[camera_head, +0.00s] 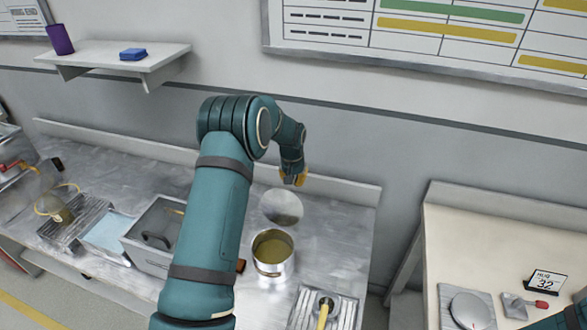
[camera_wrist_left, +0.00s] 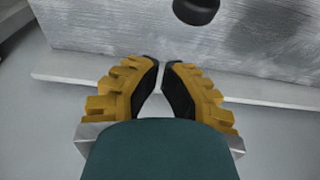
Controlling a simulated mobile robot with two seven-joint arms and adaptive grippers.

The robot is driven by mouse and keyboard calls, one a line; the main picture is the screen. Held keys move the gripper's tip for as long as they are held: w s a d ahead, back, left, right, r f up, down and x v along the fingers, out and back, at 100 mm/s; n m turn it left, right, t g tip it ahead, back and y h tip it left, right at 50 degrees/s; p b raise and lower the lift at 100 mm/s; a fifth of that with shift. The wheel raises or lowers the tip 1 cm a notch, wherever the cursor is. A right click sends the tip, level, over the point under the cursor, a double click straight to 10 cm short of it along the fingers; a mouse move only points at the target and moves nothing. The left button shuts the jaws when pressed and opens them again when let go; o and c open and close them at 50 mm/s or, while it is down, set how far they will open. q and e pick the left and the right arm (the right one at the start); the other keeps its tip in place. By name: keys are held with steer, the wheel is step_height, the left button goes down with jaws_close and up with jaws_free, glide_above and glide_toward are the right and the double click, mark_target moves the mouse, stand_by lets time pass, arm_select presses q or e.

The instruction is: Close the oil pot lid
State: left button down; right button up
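The oil pot (camera_head: 270,268) is a silver pot with yellowish oil showing inside, standing uncovered on the metal counter. A round shiny metal lid (camera_head: 282,207) shows just behind the pot; whether it is joined to the pot cannot be told. My left gripper (camera_head: 293,179) is behind and above the lid, apart from it. In the left wrist view its yellow and black fingers (camera_wrist_left: 162,64) have their tips almost together with nothing between them. A dark round knob (camera_wrist_left: 196,9) shows ahead at the top of that view. My right gripper is not in view.
A grey box (camera_head: 150,262) with a dark handle stands left of the pot, partly behind my left arm. A rack with a yellow-handled tool (camera_head: 323,312) lies in front. The counter's back ledge (camera_head: 345,190) runs near my gripper. A separate table (camera_head: 480,245) stands right.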

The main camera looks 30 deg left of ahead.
mark_target(283, 205)
arm_select(q)
steer(key=s, duration=0.2)
steer(key=s+r, duration=0.1)
steer(key=shift+s+d+r, duration=0.1)
steer(key=shift+s+d, duration=0.2)
steer(key=shift+d, duration=0.1)
